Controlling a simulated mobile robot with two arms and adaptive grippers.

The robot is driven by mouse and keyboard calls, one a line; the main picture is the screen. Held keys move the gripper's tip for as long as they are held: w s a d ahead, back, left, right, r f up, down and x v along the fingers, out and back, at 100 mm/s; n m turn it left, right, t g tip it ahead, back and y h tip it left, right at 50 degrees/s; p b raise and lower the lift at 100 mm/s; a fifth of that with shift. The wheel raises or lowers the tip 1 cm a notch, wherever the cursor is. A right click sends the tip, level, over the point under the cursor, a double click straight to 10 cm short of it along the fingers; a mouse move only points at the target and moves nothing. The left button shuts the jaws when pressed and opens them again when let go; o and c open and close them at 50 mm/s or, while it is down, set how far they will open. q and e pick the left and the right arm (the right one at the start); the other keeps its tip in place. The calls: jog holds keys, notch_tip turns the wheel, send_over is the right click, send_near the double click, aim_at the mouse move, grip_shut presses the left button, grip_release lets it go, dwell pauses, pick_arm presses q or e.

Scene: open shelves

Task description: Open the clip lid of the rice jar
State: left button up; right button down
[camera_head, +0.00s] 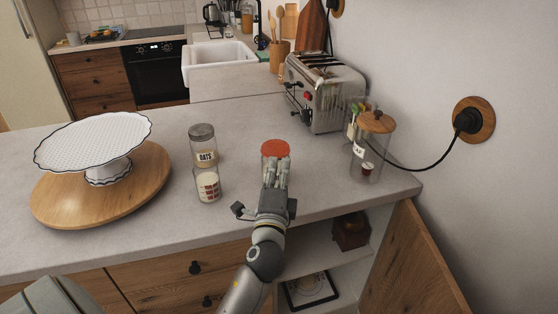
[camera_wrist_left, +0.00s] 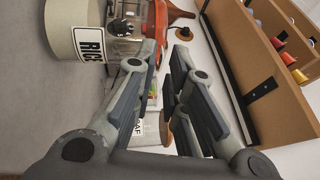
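The rice jar shows its orange-red lid (camera_head: 275,148) in the head view, on the counter near its front edge; most of its body is hidden behind my left gripper (camera_head: 276,165). In the left wrist view the rice jar (camera_wrist_left: 85,42) lies at the upper left, turned sideways in the picture, with its RICE label, clear glass and metal clip parts (camera_wrist_left: 122,27). My left gripper (camera_wrist_left: 166,62) is partly open, with a narrow empty gap between its fingers. The fingertips are close to the lid side of the jar; I cannot tell whether they touch it. My right gripper is not in view.
A white cake stand (camera_head: 95,140) on a wooden board (camera_head: 60,205) is further left. A toaster (camera_head: 325,90) and a wooden-lidded jar (camera_head: 367,165) stand right. A cabinet door (camera_head: 415,270) hangs open below.

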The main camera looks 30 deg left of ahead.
pick_arm(q)
jog(key=shift+x, duration=0.8)
grip_shut()
